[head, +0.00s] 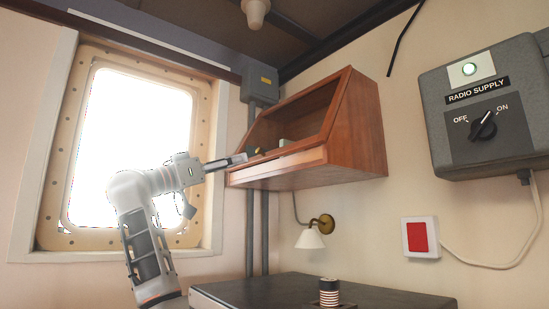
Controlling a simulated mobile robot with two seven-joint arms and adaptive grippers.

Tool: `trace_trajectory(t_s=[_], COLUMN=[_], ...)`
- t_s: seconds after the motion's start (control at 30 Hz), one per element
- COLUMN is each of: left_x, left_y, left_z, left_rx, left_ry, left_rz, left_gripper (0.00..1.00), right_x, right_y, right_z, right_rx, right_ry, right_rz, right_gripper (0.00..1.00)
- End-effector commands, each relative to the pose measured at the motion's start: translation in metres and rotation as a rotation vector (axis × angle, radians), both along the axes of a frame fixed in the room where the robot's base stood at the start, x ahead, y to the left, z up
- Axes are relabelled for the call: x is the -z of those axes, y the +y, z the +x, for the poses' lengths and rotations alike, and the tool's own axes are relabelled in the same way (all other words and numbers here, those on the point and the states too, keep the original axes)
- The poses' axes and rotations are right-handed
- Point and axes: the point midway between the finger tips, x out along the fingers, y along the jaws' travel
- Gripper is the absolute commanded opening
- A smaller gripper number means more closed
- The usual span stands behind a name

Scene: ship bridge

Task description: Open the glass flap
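A brown wooden wall cabinet (358,130) hangs on the back wall. Its slanted front is a wood-framed glass flap (328,112); the pane is too clear to make out. The flap looks down against the cabinet, but I cannot tell whether it is fully shut. A pale wooden strip (290,163) runs along the lower front edge. My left gripper (243,158) points right, its dark fingertips at the left end of this lower edge. I cannot tell whether they touch it or how far apart they are. My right gripper is out of view.
A bright window (70,165) is behind my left arm. A wall lamp (309,238) hangs below the cabinet. A dark-topped counter (265,291) holds a striped cylinder (328,291). A radio supply box (485,107) and red-fronted white box (420,237) are at right.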

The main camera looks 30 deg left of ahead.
Motion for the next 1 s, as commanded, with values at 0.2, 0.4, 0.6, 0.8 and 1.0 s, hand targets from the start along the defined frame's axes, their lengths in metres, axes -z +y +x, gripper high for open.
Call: trace_trajectory(t_s=[0.2, 0.4, 0.6, 0.8, 1.0], left_x=[-0.015, -0.028, -0.037, -0.039, -0.038], left_y=[-0.003, -0.015, -0.024, -0.027, -0.027], left_z=[0.0, 0.025, 0.048, 0.059, 0.059], left_rx=[0.012, 0.014, 0.012, 0.009, 0.008], left_ry=[-0.015, -0.015, -0.015, -0.014, -0.015], left_rz=[0.0, -0.001, 0.0, 0.001, 0.001], left_gripper=[0.3, 0.3, 0.3, 0.3, 0.3], right_x=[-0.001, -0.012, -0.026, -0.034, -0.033], right_y=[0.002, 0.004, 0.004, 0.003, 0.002], right_z=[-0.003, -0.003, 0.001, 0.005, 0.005], right_rx=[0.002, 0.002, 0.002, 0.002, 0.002], right_ry=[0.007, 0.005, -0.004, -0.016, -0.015], right_rz=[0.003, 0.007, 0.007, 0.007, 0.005], right_gripper=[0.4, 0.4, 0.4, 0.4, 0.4])
